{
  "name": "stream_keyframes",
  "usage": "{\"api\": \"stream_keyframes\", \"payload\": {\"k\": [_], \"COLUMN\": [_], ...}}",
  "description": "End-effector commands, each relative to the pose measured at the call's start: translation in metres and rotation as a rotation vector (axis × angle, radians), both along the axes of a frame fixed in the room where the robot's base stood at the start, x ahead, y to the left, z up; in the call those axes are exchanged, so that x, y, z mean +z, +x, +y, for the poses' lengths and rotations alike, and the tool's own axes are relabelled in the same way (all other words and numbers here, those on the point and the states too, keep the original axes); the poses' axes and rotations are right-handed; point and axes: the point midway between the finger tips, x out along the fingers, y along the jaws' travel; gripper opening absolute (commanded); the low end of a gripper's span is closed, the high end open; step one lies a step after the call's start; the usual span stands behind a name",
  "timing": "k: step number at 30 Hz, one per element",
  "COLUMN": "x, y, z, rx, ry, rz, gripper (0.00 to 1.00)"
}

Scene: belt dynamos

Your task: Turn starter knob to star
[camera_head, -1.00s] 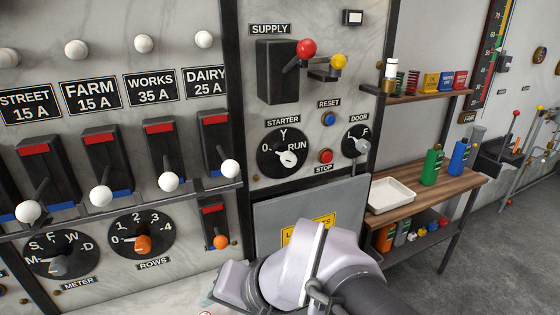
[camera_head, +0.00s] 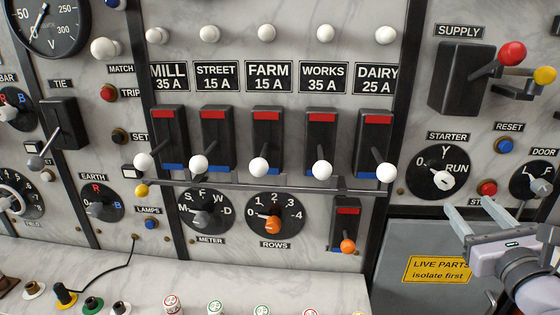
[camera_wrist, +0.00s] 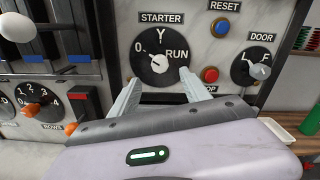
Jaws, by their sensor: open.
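The starter dial (camera_head: 424,187) is a round black plate on the marble panel, marked 0 at left, Y at top and RUN at right. Its pale starter knob (camera_head: 443,181) sits right of and below the dial's middle; I cannot tell for sure which mark it points to. The knob (camera_wrist: 158,66) also shows in the wrist view, unobstructed. My gripper (camera_head: 478,207) is open and empty, below the dial and apart from it in the picture. In the wrist view its two fingers (camera_wrist: 160,78) point up toward the dial, with the knob between and beyond their tips.
A red stop button (camera_head: 487,188), a blue reset button (camera_head: 505,146) and the door dial (camera_head: 530,183) are close on the right. The supply switch (camera_head: 462,78) with red and yellow knobs is above. Feeder switches (camera_head: 322,135) stand left, past a dark upright.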

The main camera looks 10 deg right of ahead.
Motion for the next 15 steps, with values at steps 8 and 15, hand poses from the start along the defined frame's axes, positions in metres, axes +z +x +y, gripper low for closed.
{"api": "stream_keyframes", "payload": {"k": [8, 15], "x": [-0.004, -0.002], "y": [0.079, 0.11], "z": [-0.017, -0.026], "rx": [0.005, 0.003], "ry": [-0.001, -0.002], "rz": [0.003, 0.005], "gripper": [0.55, 0.55]}}
